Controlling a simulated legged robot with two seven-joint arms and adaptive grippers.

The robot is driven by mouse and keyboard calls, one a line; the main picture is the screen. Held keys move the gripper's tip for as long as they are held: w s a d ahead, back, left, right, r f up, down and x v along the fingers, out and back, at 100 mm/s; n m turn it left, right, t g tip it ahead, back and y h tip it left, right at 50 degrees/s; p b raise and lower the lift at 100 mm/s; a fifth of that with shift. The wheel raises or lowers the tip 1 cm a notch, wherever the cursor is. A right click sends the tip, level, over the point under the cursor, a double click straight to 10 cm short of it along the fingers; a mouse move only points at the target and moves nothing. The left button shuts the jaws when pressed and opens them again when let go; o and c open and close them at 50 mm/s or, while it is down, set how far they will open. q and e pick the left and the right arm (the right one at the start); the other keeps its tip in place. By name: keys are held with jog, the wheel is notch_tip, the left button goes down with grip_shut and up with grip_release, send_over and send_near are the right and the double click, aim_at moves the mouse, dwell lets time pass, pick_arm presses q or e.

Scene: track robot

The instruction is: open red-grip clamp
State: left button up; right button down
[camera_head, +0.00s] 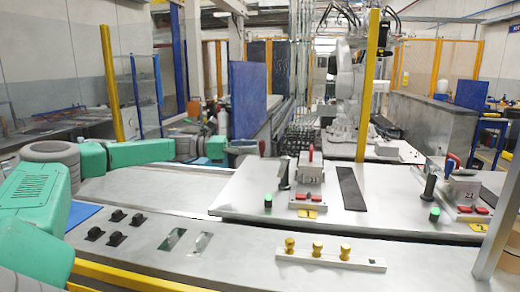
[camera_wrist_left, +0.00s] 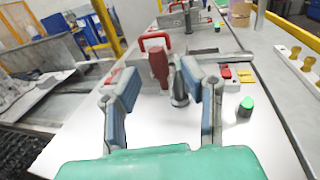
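The near clamp station's red grip (camera_head: 311,153) stands upright on its metal block in the head view. In the left wrist view, the red grip (camera_wrist_left: 158,64) is ahead of my left gripper (camera_wrist_left: 158,98), roughly between the lines of its fingers. The two blue-padded fingers are spread apart and nothing is held. In the head view my left gripper (camera_head: 250,147) is to the left of the red grip, small and partly unclear. A black upright handle (camera_wrist_left: 179,82) is just right of the red grip in the wrist view. My right gripper is not in view.
A second station with a red grip (camera_head: 453,160) stands at the right. A green button (camera_head: 268,200) and red blocks (camera_head: 300,195) sit in front of the near station. A yellow post (camera_head: 368,85) rises behind. A rail with yellow knobs (camera_head: 330,257) lies nearer me.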

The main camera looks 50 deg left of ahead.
pick_arm(q)
jog(key=v, duration=0.9)
jog(key=shift+a+f, duration=0.25)
